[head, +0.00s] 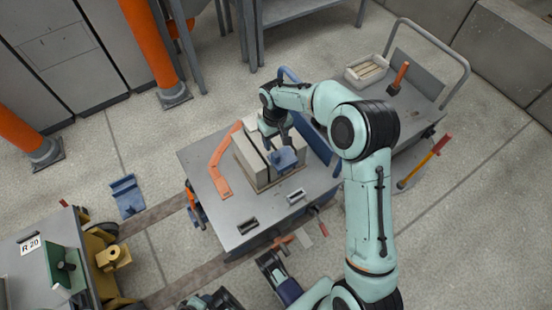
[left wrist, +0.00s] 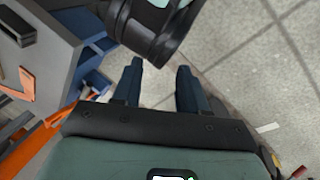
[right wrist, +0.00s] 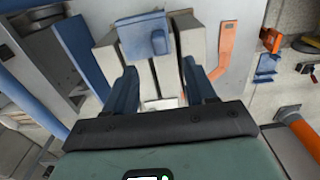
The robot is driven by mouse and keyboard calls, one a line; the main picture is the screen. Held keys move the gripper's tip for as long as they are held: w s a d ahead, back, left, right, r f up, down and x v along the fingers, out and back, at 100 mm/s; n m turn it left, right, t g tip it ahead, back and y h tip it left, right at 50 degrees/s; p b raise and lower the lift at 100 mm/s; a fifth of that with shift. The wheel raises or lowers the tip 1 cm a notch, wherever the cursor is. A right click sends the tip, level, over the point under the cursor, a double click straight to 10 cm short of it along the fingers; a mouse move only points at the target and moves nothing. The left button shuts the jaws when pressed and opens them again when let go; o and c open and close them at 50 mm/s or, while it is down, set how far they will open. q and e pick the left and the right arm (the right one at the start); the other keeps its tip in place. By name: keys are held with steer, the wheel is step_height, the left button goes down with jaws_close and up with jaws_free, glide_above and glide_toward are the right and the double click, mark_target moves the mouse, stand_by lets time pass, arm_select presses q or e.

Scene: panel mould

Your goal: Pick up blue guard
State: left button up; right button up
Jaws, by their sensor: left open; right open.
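A blue bracket-like piece, which looks like the blue guard (head: 284,159), sits on top of the pale block mould (head: 250,158) on the grey table. In the right wrist view the guard (right wrist: 148,38) lies across the blocks, beyond my fingertips. My right gripper (right wrist: 158,68) is open and empty above the mould, with its fingers apart and the guard ahead of them. My left gripper (left wrist: 160,68) is open and empty over the floor beside the table, away from the guard.
An orange angled strip (head: 217,165) lies left of the mould. A blue panel (head: 318,143) stands on its right. Another blue piece (head: 127,196) lies on the floor. A trolley (head: 408,100) stands at right.

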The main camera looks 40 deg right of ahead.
mark_target(276, 154)
step_height(276, 154, down, 4)
steer(key=shift+f+b, duration=0.25)
steer(key=shift+b, duration=0.15)
step_height(276, 154, down, 5)
steer(key=shift+f+b, duration=0.15)
steer(key=shift+b, duration=0.65)
arm_select(q)
steer(key=shift+t+y, duration=0.3)
steer(key=shift+t, duration=0.4)
steer(key=w+f, duration=0.1)
steer(key=w+a+f, duration=0.1)
steer(key=w+a, duration=0.1)
steer(key=w, duration=0.1)
steer(key=shift+f, duration=0.4)
arm_select(e)
jaws_close()
